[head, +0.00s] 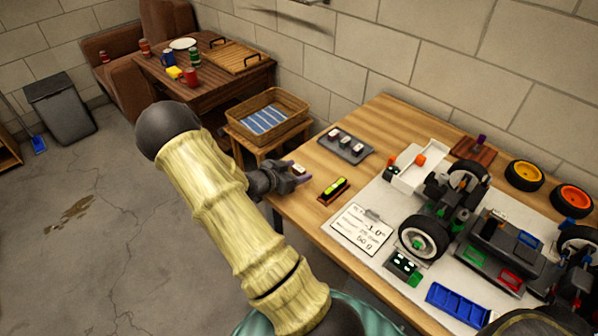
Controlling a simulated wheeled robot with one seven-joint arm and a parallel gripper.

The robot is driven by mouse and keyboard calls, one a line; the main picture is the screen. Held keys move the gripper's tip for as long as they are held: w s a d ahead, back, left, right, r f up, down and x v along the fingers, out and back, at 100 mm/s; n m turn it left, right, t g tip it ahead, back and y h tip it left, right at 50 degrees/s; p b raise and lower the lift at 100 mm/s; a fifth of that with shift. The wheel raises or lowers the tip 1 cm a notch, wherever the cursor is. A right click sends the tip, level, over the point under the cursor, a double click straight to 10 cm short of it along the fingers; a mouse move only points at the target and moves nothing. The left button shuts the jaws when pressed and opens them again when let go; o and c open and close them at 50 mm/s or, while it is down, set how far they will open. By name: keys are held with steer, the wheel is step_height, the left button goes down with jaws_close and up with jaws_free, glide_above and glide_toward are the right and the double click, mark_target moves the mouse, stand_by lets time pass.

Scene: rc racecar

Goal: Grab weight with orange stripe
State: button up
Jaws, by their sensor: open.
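A spirit level (333,190) with a yellow-green vial lies right of my gripper. A note card (361,229), a partly built racecar (470,215) and a white box (416,170) with an orange item fill the right side. A wicker basket (293,101) stands behind left.

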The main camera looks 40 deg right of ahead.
stand_by(0.3)
steer(key=c, duration=1.1)
steer(key=shift+c, duration=0.2)
steer(key=shift+r, duration=0.1)
step_height(320, 180, up, 10)
steer(key=p, duration=0.2)
